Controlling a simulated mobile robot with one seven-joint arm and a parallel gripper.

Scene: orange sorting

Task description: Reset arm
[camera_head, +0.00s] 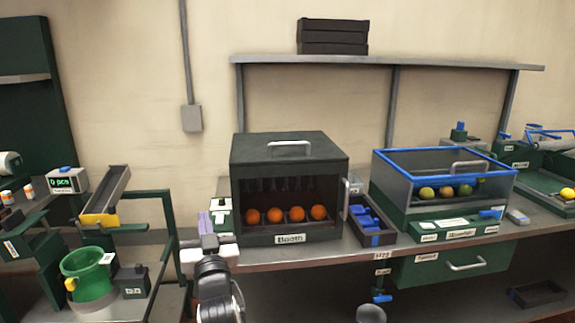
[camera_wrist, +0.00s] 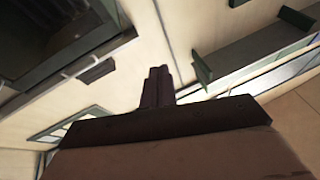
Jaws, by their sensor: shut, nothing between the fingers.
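My arm rises from the bottom of the head view, left of the Booth. My gripper (camera_head: 206,224) is in front of the bench's left end, beside the Booth's left wall. In the wrist view my gripper (camera_wrist: 158,75) shows its dark fingers together, with nothing between them. The Booth (camera_head: 290,150) is a dark box with an open front and a handle on top. Several oranges (camera_head: 297,215) sit in a row inside it. The wrist view is tilted and shows wall, window-like frames and a shelf-like ledge.
A blue-rimmed clear bin (camera_head: 395,185) with several fruits stands right of the Booth. A dark tray (camera_head: 382,236) with blue items lies between them. A green bucket (camera_head: 85,280) and a tilted chute (camera_head: 110,190) stand at left. A crate (camera_head: 332,37) sits on the upper shelf.

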